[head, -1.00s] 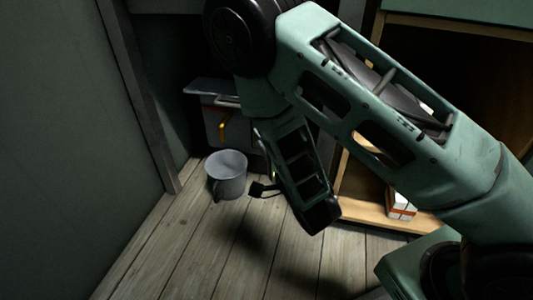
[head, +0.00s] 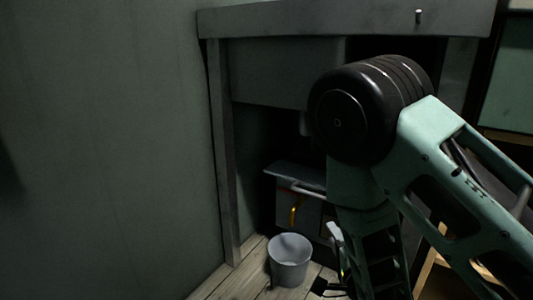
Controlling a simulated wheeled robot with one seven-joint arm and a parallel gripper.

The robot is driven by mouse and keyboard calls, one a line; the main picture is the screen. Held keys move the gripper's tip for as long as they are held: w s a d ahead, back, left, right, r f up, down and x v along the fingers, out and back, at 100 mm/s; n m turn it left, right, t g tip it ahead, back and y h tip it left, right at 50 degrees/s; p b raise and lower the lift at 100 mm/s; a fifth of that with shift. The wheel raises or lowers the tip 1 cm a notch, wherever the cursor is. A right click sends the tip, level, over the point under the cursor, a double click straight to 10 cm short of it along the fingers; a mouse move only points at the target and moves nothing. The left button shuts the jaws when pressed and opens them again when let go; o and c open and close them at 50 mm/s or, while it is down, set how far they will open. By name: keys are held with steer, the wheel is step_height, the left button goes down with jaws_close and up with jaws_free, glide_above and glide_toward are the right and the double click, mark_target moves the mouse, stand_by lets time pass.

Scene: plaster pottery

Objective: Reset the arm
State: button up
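My green arm fills the right side of the head view, bent at a large black joint in the upper middle right. Its lower section hangs down and runs out of the bottom of the picture. My gripper is not clearly in view; a small dark part shows beside the lower section near the bottom edge, too little to make out. A grey bucket (head: 289,260) stands upright on the wooden floor, left of my arm and apart from it.
A grey counter (head: 300,20) on a post spans the back. Beneath it stands a grey box (head: 312,212) with a yellow handle (head: 295,212). A plain wall (head: 110,150) fills the left. Wooden shelving (head: 428,268) shows at the lower right, partly behind my arm. Little plank floor (head: 245,282) is visible.

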steer(key=s+a+r+n+g+y+p, duration=0.2)
steer(key=s+a+r+n+g+p, duration=0.75)
steer(key=r+n+g, duration=0.2)
steer(key=s+d+r+n+g+h+p, duration=0.25)
steer(key=s+r+n+p, duration=0.2)
steer(key=s+r, duration=0.3)
steer(key=s+d+r+n+g+h+p, duration=0.1)
steer(key=s+d+r+n+g+p, duration=0.2)
steer(key=s+r+n, duration=0.5)
step_height(320, 180, up, 36)
steer(key=m+p, duration=0.1)
steer(key=p, duration=3.6)
steer(key=shift+s+r+m, duration=0.2)
steer(key=shift+s+m, duration=0.1)
steer(key=shift+m, duration=0.1)
steer(key=shift+f, duration=0.1)
